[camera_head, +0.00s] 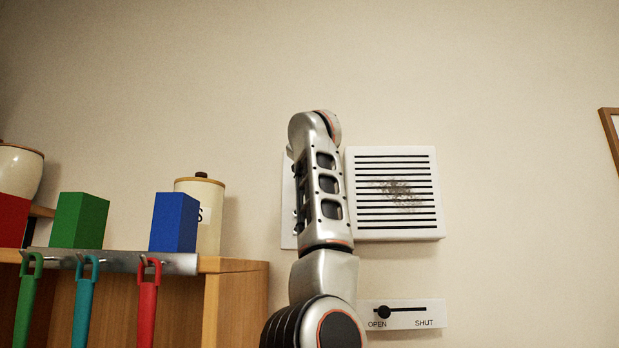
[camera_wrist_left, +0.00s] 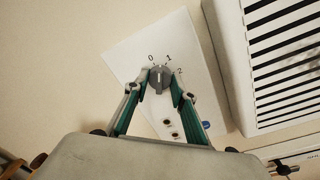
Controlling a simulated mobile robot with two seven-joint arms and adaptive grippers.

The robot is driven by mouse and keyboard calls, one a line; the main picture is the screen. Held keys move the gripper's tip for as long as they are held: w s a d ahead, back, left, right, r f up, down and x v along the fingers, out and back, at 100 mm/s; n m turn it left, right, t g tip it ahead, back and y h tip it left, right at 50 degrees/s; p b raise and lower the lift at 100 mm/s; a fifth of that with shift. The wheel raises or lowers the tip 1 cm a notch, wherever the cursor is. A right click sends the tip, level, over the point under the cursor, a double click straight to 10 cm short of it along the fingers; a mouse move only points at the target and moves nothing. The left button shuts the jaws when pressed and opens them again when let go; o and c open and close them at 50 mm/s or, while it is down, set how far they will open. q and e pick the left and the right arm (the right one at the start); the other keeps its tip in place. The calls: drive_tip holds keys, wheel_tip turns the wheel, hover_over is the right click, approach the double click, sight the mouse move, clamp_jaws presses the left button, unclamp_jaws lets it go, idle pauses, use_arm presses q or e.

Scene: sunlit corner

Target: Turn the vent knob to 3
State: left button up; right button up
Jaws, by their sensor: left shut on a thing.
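The vent knob (camera_wrist_left: 160,82) is a small grey dial on a white plate (camera_wrist_left: 128,52) in the left wrist view. The numbers 0, 1 and 2 show around its top; a 3 is not visible. A pale mark on the knob seems to point up between 0 and 1, but it is too small to be sure. My left gripper (camera_wrist_left: 160,77) is shut on the knob, with a green-sided finger on each side. In the head view my left arm covers the knob and most of the plate (camera_head: 287,215). My right gripper is in neither view.
A white slotted vent (camera_head: 442,195) with a dusty patch is right of the plate. Below it is an OPEN/SHUT slider (camera_head: 383,312), its knob near OPEN. Left is a wooden shelf (camera_head: 236,266) with blocks, jars and hanging tools. The wall above is clear.

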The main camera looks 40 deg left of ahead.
use_arm(q)
drive_tip(key=shift+s+a+m+t+h+b, duration=0.2)
drive_tip(key=shift+m+b, duration=1.1)
drive_tip(key=shift+m, duration=2.95)
drive_tip(key=shift+w+d+m+t+h+b, duration=0.1)
drive_tip(key=shift+m+t+h+b, duration=0.25)
drive_tip(key=shift+m+b, duration=2.5)
drive_tip(key=shift+s+a+m+t+h+p, duration=0.1)
drive_tip(key=shift+m+t+h+p, duration=0.2)
drive_tip(key=shift+m, duration=5.4)
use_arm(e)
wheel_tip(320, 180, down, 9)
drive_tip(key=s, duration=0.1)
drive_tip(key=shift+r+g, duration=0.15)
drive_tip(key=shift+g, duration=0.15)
use_arm(q)
drive_tip(key=shift+m, duration=0.3)
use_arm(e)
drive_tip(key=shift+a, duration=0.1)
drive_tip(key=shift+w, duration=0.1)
use_arm(q)
drive_tip(key=o, duration=1.1)
drive_tip(key=shift+w, duration=0.1)
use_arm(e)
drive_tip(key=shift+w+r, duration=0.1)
